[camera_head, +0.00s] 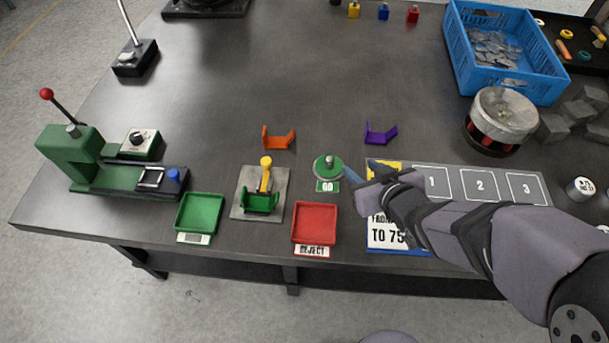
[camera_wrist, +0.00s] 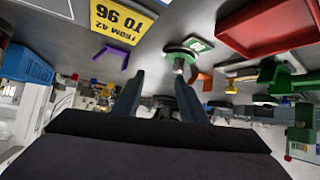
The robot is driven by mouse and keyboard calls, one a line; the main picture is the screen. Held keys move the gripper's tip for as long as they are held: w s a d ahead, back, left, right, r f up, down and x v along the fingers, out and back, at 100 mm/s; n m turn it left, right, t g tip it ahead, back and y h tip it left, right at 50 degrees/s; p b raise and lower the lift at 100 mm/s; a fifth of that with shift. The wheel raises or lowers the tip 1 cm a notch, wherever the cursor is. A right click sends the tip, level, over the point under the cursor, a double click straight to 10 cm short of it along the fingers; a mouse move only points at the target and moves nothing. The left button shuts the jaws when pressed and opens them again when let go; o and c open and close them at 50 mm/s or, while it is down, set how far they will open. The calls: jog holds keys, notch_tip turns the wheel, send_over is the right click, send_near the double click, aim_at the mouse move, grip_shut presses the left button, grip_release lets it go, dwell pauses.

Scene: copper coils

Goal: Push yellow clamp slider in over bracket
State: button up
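The yellow clamp slider (camera_head: 265,172) stands at the back of a grey fixture plate (camera_head: 242,206), with a knob-like top. The green bracket (camera_head: 261,203) sits on the front part of that plate, with upright ends. The slider is behind the bracket; whether they touch I cannot tell. My gripper (camera_head: 358,171) is to the right of the fixture, past the green GO disc, near the yellow sign's corner. In the wrist view my gripper (camera_wrist: 166,76) has its two fingers apart with nothing between them. The green bracket (camera_wrist: 290,80) shows at the right there, partly hidden.
The green GO disc (camera_head: 327,168) with a metal post stands between my gripper and the fixture. A green tray (camera_head: 199,212) and a red REJECT tray (camera_head: 315,222) flank the fixture. Orange (camera_head: 278,138) and purple (camera_head: 380,134) brackets lie behind. The table's middle back is clear.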

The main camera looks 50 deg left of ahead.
aim_at(268, 163)
jog(key=s+a+n+g+y, duration=0.1)
jog(key=s+a, duration=0.2)
jog(key=s, duration=0.1)
jog(key=s+a+n+g+y+b, duration=0.1)
jog(key=s+a, duration=0.2)
jog(key=s, duration=0.1)
jog(key=s+a+f+n+g+y+b, duration=0.1)
jog(key=s+a+g, duration=0.1)
jog(key=s+a, duration=0.1)
jog(key=shift+s+n, duration=0.4)
jog(key=shift+s, duration=0.5)
jog(key=shift+s+a+r+y, duration=0.1)
jog(key=shift+s+a+y, duration=0.15)
jog(key=shift+s+y, duration=0.05)
jog(key=shift+x, duration=3.6)
jog(key=shift+c, duration=0.5)
